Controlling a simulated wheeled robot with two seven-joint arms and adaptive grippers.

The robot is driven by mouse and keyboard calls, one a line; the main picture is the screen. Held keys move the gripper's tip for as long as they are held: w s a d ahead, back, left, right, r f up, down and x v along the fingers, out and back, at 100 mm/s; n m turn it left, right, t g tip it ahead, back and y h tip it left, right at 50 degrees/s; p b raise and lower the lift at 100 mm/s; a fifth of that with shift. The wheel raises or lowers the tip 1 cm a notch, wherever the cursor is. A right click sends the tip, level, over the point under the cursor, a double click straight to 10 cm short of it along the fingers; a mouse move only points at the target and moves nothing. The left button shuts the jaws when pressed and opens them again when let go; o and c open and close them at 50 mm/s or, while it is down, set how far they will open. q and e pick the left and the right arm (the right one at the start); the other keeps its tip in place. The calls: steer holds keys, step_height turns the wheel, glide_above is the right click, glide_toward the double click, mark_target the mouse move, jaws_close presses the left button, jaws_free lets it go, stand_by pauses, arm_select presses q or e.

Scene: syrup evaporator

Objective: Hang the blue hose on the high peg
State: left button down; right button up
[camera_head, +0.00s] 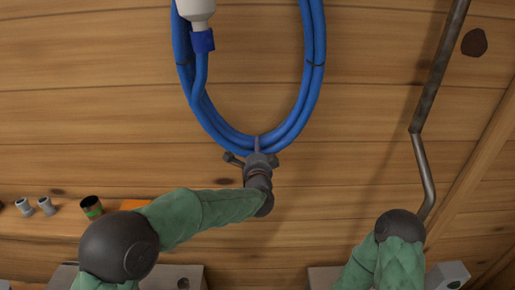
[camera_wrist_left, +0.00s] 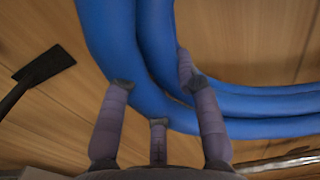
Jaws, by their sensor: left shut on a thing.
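The blue hose (camera_head: 315,75) hangs as a long coil of several loops against the plank wall, tied with dark bands. Its top runs out of the head view. One hose end has a blue collar and a white fitting (camera_head: 197,10). My left gripper (camera_head: 258,150) is shut on the bottom of the coil. In the left wrist view, its grey-purple fingers (camera_wrist_left: 158,95) lie around the blue loops (camera_wrist_left: 150,60). A short dark peg-like piece (camera_head: 232,158) shows just left of the gripper. I cannot tell whether it is the high peg. My right gripper is not in view.
A bent metal pipe (camera_head: 425,130) runs down the wall at the right. A shelf at the lower left holds grey fittings (camera_head: 45,206), a dark green-banded cup (camera_head: 91,207) and an orange item (camera_head: 136,205). The wall between coil and pipe is bare.

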arm_select(q)
steer(key=shift+r, duration=0.3)
steer(key=c, duration=0.9)
jaws_free()
steer(key=shift+o, duration=0.4)
steer(key=shift+s+f, duration=0.1)
steer(key=o, duration=0.4)
steer(key=shift+f, duration=0.3)
steer(key=shift+r, duration=0.1)
steer(key=shift+s+p, duration=0.3)
steer(key=shift+s, duration=8.25)
